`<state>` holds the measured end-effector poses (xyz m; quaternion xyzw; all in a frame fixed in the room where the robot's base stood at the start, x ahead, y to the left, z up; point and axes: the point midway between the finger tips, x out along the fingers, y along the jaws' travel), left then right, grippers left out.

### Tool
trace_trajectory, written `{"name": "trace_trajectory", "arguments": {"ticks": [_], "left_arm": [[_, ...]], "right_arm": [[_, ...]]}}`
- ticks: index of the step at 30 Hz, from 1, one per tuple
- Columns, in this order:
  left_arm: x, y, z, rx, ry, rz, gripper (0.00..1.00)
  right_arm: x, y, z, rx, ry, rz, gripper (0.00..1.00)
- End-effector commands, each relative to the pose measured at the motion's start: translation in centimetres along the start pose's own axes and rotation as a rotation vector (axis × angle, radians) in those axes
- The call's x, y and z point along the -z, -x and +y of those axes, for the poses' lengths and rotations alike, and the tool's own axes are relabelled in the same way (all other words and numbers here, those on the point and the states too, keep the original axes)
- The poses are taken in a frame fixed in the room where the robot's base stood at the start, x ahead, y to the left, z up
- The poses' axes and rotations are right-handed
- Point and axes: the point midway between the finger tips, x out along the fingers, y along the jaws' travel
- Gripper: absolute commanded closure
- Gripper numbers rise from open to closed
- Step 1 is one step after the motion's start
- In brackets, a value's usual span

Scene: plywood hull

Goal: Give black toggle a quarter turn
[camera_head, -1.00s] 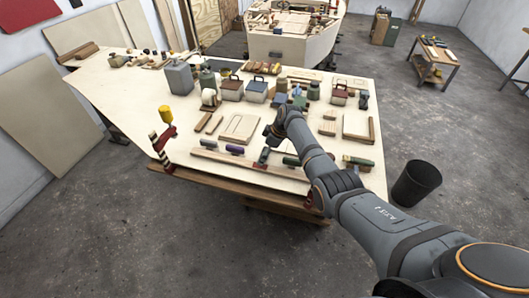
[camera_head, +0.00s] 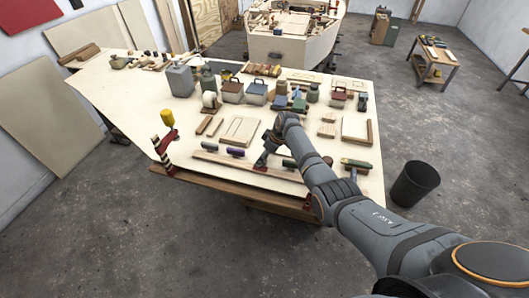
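A long wooden strip (camera_head: 220,162) runs along the near edge of the workbench, with a row of small coloured handles on it. A dark, near-black handle (camera_head: 211,147) lies at its left, with a purple one (camera_head: 236,152) to its right. My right gripper (camera_head: 264,161) points down at the strip, just right of the purple handle. It covers what lies directly beneath it, and its fingers are too small and dark to tell open from shut. Another dark handle (camera_head: 289,163) shows partly beside my arm. I cannot tell which dark handle is the black toggle. My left gripper is out of view.
Toolboxes, wood blocks and cans (camera_head: 180,80) fill the bench behind. A black bin (camera_head: 415,183) stands on the floor at right.

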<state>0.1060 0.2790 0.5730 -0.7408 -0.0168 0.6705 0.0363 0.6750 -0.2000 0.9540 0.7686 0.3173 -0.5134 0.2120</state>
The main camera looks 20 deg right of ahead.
Motion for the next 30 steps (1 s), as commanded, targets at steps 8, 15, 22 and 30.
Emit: {"name": "trace_trajectory", "arguments": {"ticks": [8, 15, 22, 30], "left_arm": [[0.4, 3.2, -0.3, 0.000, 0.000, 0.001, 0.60], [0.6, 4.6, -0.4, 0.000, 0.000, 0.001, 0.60], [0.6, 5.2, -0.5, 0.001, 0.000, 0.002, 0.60], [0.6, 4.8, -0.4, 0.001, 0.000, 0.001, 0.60]], "right_arm": [[0.2, 0.4, -0.3, -0.096, -0.236, 0.000, 0.56], [0.2, 0.2, -0.4, -0.184, -0.446, 0.000, 0.56], [0.3, 0.1, -0.5, -0.268, -0.648, 0.000, 0.56], [0.3, -0.2, -0.5, -0.365, -0.878, 0.000, 0.56]]}}
